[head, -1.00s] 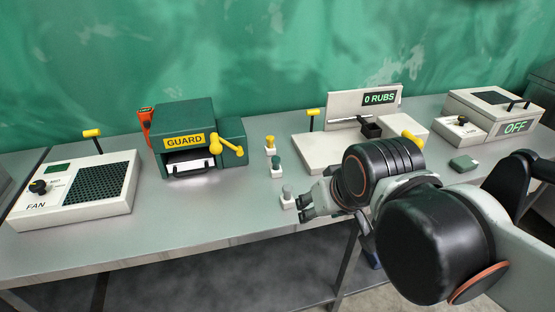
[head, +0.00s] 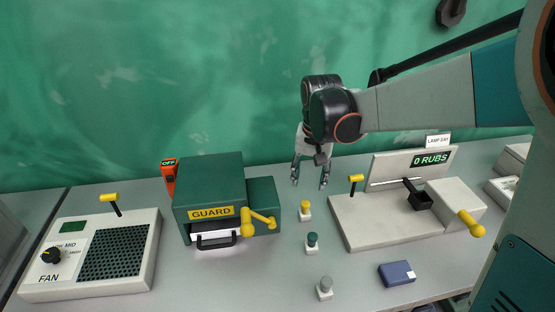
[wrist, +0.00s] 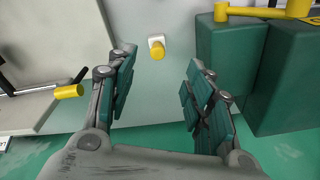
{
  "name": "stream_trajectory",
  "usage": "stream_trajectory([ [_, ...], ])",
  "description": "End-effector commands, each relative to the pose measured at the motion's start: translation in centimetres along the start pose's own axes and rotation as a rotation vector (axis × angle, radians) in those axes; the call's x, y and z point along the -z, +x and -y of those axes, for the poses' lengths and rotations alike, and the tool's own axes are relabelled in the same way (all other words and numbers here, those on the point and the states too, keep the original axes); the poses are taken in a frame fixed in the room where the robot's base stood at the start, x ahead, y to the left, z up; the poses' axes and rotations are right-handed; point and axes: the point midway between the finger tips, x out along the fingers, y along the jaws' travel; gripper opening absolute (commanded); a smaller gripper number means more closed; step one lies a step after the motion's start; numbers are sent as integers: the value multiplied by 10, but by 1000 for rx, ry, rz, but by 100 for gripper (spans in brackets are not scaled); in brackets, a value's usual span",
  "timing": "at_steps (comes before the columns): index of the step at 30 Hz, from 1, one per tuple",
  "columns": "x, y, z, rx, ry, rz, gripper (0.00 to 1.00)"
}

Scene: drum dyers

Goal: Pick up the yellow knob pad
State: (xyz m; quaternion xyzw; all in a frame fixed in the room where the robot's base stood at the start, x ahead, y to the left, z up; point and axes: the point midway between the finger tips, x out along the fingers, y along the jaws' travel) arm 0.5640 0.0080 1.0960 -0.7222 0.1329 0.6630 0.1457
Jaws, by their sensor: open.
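The yellow knob pad (head: 305,208) is a small white block with a yellow knob on top. It stands upright on the grey table, just right of the green guard box. My gripper (head: 310,185) is above and slightly behind it, fingers pointing down, open and empty. In the wrist view the yellow knob pad (wrist: 157,50) lies beyond the fingertips, roughly centred between the open fingers (wrist: 160,65), and does not touch them.
The green GUARD box (head: 210,185) with a yellow handle stands close left. A green knob pad (head: 312,243) and a grey knob pad (head: 324,288) stand in front. The white rub machine (head: 365,225) is right. A dark blue block (head: 397,273) lies front right. The fan unit (head: 90,255) is far left.

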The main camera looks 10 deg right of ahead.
Motion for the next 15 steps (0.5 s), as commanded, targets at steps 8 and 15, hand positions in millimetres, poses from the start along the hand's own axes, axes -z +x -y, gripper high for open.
stream_trajectory([
  [8, 22, 15, 11, -33, 56, 69, 47],
  [15, 23, 42, 11, -38, 65, 79, 47],
])
